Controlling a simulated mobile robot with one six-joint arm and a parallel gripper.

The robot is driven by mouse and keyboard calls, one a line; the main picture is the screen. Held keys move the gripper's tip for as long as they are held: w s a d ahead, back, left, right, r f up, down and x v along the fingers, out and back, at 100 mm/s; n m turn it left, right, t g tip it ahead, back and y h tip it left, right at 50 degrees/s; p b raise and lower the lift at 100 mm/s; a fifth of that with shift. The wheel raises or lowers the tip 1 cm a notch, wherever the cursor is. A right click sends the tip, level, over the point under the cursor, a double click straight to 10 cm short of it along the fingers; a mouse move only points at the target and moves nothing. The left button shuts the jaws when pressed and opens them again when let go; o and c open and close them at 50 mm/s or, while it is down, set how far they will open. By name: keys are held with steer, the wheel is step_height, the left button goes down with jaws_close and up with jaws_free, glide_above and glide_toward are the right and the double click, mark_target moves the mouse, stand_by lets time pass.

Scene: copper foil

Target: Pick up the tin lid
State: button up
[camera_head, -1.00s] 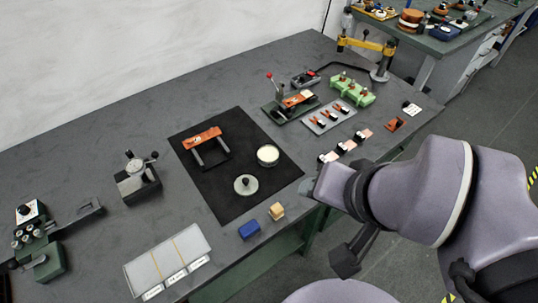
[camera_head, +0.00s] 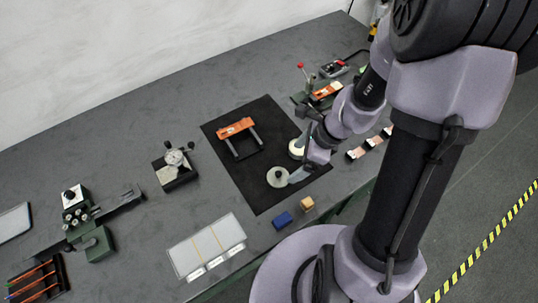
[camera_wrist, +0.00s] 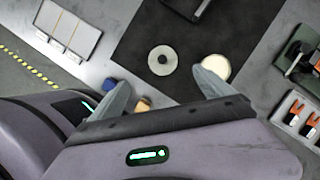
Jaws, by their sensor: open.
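The tin lid is a pale grey disc with a small knob (camera_head: 278,177), lying on the black mat (camera_head: 262,194). In the wrist view the lid (camera_wrist: 162,60) lies just beyond and between my fingertips. My gripper (camera_head: 302,170) is open and empty, above the mat at the lid's right in the head view. Its two fingers show spread apart in the wrist view (camera_wrist: 160,84). A round cream-topped tin (camera_head: 296,148) stands behind the gripper, partly hidden by it. In the wrist view the tin (camera_wrist: 217,66) is close to the right finger.
An orange-topped stand (camera_head: 237,127) is on the mat behind the lid. A blue block (camera_head: 282,219) and a tan block (camera_head: 307,204) sit at the mat's front edge. A dial gauge stand (camera_head: 174,166) is at the left. Bare table lies between gauge and mat.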

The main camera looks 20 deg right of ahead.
mark_target(281, 174)
steer(key=b+x, duration=0.3)
steer(key=x, duration=0.4)
steer(key=shift+f, duration=0.25)
steer(key=b+x, duration=0.2)
steer(key=x, duration=0.1)
steer(key=b+x, duration=0.1)
steer(key=x, duration=0.1)
steer(key=shift+w+d, duration=0.2)
steer(key=shift+d, duration=0.15)
steer(key=shift+r, duration=0.1)
steer(key=c, duration=1.4)
